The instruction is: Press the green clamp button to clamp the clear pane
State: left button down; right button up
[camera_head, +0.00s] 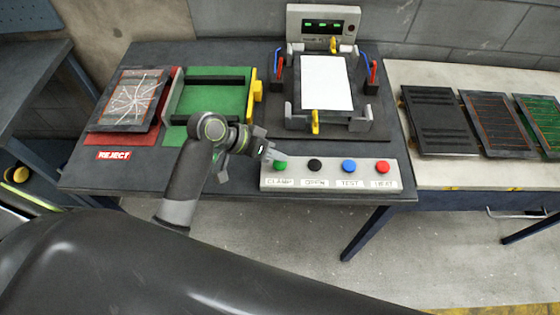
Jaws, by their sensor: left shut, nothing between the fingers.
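The green clamp button (280,165) is at the left end of a pale button panel (330,174) at the table's front edge, above a label reading CLAMP. My left gripper (274,155) is shut and empty, its tip just above and left of the green button. I cannot tell whether it touches the button. The clear pane (326,82) appears as a white sheet lying in the fixture (298,121) behind the panel, with yellow clamps at its front and back edges. My right gripper is not in view.
Black (315,165), blue (348,166) and red (382,167) buttons share the panel. A cracked pane (127,100) lies on the red REJECT area. A green tray (212,95) stands left of the fixture. Several dark panels, one black (438,120), lie on the right table.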

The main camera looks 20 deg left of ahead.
aim_at(275, 164)
pick_arm(q)
jog(key=shift+f, duration=0.1)
jog(key=shift+f, duration=0.3)
jog(key=shift+f, duration=0.45)
dwell(0.8)
jog(key=shift+r+p, duration=0.85)
jog(key=shift+p, duration=0.05)
notch_tip(275, 164, up, 5)
jog(key=p, duration=0.5)
jog(key=shift+r+p, duration=0.1)
jog(key=shift+p, duration=0.2)
dwell(0.4)
